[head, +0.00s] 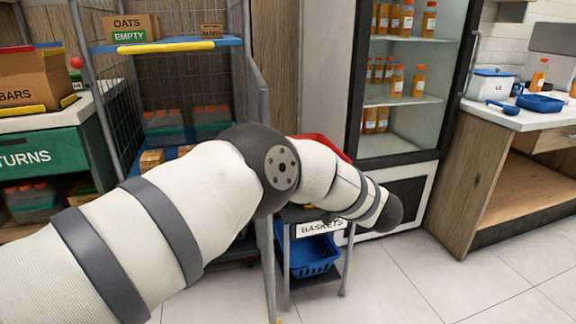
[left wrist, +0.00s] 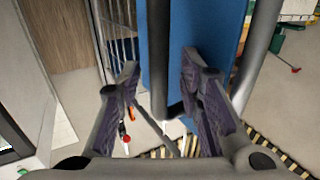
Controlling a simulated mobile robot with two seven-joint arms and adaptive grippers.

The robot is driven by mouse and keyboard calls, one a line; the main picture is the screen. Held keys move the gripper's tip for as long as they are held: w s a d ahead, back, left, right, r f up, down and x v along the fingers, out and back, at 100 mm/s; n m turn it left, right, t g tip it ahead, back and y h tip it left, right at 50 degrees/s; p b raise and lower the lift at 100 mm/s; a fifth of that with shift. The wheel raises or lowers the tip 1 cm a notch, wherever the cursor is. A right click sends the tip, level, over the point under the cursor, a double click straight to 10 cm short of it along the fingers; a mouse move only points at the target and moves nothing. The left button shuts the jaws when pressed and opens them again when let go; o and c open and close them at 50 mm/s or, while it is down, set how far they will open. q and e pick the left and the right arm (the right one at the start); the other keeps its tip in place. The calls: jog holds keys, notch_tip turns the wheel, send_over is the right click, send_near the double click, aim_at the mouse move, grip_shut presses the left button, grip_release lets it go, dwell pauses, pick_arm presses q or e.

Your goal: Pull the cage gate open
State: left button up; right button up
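The wire cage (head: 190,85) stands at the centre left of the head view, with blue shelves inside. A grey panel (head: 258,95), seemingly the gate seen nearly edge-on, stands at its right side; my left arm hides much of it. In the left wrist view, a blue panel (left wrist: 205,30) with a grey tube frame (left wrist: 257,50) fills the middle. A dark upright bar, seemingly a handle (left wrist: 159,60), runs in front of it. My left gripper (left wrist: 160,85) is open, its fingers on either side of the bar; contact cannot be told. My right gripper is not in view.
A stand with a "BASKETS" sign (head: 320,228) and a blue basket (head: 310,258) is close beside the cage. A glass-door fridge (head: 400,145) stands behind it. A green returns counter (head: 45,152) is at the left. The floor (head: 430,280) at front right is clear.

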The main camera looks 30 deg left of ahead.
pick_arm(q)
jog(key=v, duration=1.2)
